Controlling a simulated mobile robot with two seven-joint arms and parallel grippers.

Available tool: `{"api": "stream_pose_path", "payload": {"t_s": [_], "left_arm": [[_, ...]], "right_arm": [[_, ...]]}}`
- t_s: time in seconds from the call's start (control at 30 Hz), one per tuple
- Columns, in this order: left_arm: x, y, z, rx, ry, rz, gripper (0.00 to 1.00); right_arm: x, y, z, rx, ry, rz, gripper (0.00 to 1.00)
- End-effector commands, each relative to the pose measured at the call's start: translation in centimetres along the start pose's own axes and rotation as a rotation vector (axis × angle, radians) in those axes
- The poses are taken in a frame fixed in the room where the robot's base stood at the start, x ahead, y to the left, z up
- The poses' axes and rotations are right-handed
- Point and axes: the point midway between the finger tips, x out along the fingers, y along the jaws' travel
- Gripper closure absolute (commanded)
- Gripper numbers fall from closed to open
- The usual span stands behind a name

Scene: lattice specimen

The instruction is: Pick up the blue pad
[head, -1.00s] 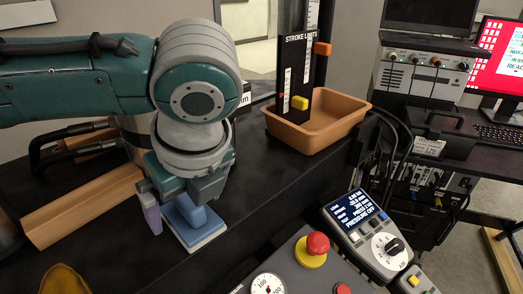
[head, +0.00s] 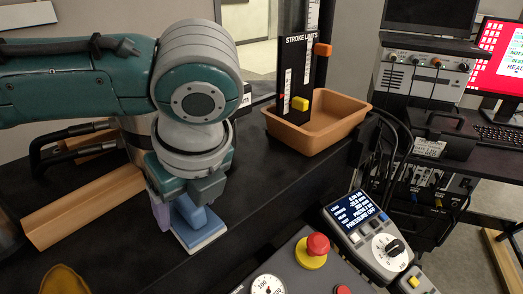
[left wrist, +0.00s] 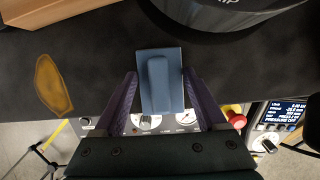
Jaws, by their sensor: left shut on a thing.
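The blue pad (head: 208,236) is a flat square plate with a pale lower layer and a raised blue grip on top. It sits low over the dark bench, beneath my left gripper (head: 186,211). In the left wrist view the pad (left wrist: 161,103) lies between the two purple fingers of my left gripper (left wrist: 160,80), one finger at each side edge. The left gripper is shut on it. I cannot tell whether the pad touches the bench. In the head view the far finger is hidden. My right gripper is not in view.
An orange-brown tray (head: 335,126) stands on the bench behind, beside a black "STROKE LIMITS" panel (head: 300,72). A wooden angled bar (head: 80,208) lies at left. A control box with a red button (head: 317,244) is at the front right. Bare bench lies between pad and tray.

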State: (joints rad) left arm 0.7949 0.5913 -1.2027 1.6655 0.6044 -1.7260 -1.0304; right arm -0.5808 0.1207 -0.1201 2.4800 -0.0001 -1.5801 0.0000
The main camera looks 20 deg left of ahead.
Motion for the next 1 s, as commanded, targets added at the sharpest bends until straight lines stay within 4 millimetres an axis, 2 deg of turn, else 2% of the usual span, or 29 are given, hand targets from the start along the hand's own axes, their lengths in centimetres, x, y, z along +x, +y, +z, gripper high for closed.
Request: {"api": "stream_pose_path", "payload": {"t_s": [0.17,0.37,0.73,0.8,1.0], "left_arm": [[-0.6,-0.1,0.3,-0.001,0.001,-0.001,0.81],[-3.2,-0.1,1.4,-0.001,0.0,-0.004,0.81],[-11.2,-0.1,4.7,-0.001,-0.002,-0.005,0.81],[-13.0,-0.1,5.5,-0.001,-0.004,-0.004,0.81],[-16.2,-0.1,6.8,-0.001,-0.002,-0.003,0.81]], "right_arm": [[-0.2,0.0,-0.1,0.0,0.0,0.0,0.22],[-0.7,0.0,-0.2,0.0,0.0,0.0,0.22],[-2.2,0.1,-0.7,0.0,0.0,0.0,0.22],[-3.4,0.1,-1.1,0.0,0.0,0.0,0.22],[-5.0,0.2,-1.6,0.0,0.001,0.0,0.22]]}}
